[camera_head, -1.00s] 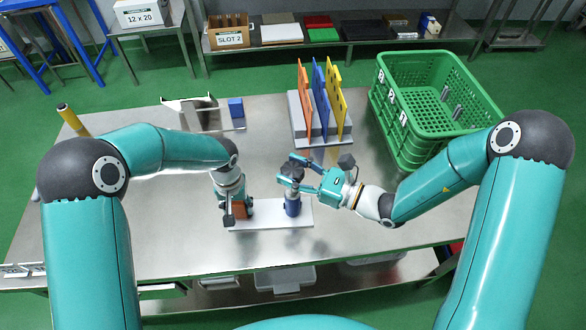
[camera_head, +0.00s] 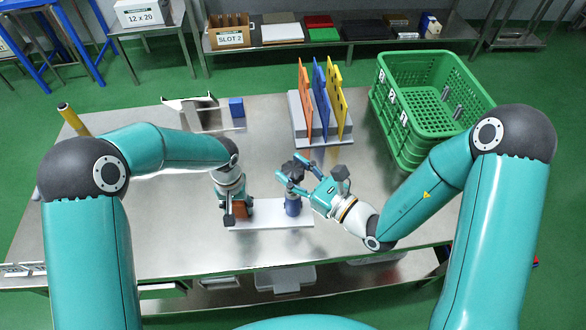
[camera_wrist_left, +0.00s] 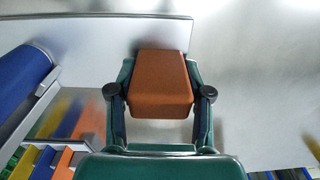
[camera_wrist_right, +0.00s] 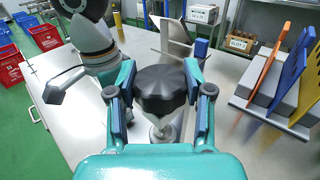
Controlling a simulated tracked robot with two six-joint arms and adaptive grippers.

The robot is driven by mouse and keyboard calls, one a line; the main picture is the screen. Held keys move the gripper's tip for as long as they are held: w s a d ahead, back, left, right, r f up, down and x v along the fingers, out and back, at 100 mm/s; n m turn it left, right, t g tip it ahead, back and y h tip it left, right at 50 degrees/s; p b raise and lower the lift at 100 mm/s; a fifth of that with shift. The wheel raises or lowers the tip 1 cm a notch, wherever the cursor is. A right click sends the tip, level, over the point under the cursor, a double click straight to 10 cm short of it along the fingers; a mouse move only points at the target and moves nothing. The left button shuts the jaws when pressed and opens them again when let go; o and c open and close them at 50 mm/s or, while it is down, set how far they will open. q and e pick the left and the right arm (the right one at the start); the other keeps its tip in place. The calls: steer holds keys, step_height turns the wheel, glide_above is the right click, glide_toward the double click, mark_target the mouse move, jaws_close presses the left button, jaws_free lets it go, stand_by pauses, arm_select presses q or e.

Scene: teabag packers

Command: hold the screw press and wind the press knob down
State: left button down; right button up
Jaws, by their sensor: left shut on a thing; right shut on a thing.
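The screw press has a pale base plate (camera_head: 268,218), an orange-brown block (camera_head: 241,208) at its left end and a blue cylinder (camera_head: 293,206) at its right end. My left gripper (camera_head: 236,212) is shut on the block; the left wrist view shows the block (camera_wrist_left: 162,85) between both fingers. The dark faceted press knob (camera_wrist_right: 160,89) sits on a metal screw in the right wrist view. My right gripper (camera_head: 293,172) is shut on the knob, with a finger pad at each side of it. The knob's underside is partly hidden.
Behind the press stand orange, blue and yellow upright panels (camera_head: 320,98) on a grey block. A green crate (camera_head: 400,130) is at the back right. A metal stand (camera_head: 195,113) and blue block (camera_head: 236,107) are at the back left. The table's front middle is clear.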

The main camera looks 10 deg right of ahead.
mark_target(294, 169)
steer(key=o, duration=1.2)
step_height(294, 169, up, 10)
arm_select(q)
steer(key=shift+c, duration=2)
jaws_free()
